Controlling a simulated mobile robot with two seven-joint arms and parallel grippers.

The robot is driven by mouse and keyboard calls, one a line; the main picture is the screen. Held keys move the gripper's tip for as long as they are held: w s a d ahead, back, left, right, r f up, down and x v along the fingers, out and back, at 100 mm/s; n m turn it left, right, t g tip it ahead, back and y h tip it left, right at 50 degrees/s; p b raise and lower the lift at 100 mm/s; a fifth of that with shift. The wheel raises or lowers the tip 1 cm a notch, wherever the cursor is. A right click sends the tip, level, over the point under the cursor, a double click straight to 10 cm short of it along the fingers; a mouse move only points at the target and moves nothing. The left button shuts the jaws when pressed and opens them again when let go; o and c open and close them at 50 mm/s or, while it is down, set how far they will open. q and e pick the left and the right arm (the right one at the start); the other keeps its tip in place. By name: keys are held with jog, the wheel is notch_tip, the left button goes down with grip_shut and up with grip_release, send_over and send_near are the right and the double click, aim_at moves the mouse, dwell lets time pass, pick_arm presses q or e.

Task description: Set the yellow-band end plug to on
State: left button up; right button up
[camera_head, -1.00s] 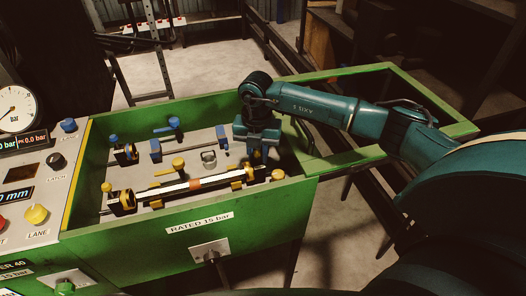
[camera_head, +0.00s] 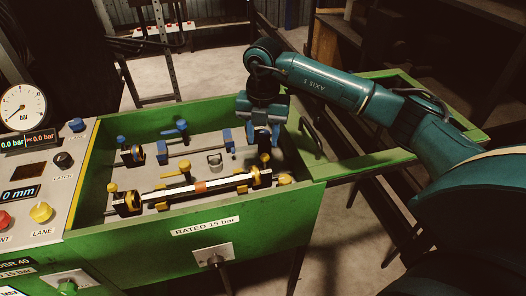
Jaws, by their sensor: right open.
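My right gripper (camera_head: 263,135) is open and points down, above and behind the hose's right end. It appears empty. My left gripper is not in view.
Blue-marked fittings (camera_head: 178,142) occupy the far lane. The green trough wall (camera_head: 200,240) rises in front. A control panel (camera_head: 45,185) with a gauge and knobs is at the left.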

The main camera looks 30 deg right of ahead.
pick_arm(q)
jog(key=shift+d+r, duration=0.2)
pick_arm(e)
notch_tip(320, 180, up, 6)
jog(key=shift+f, duration=0.25)
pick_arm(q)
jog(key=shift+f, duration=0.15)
pick_arm(e)
jog(key=shift+f, duration=0.1)
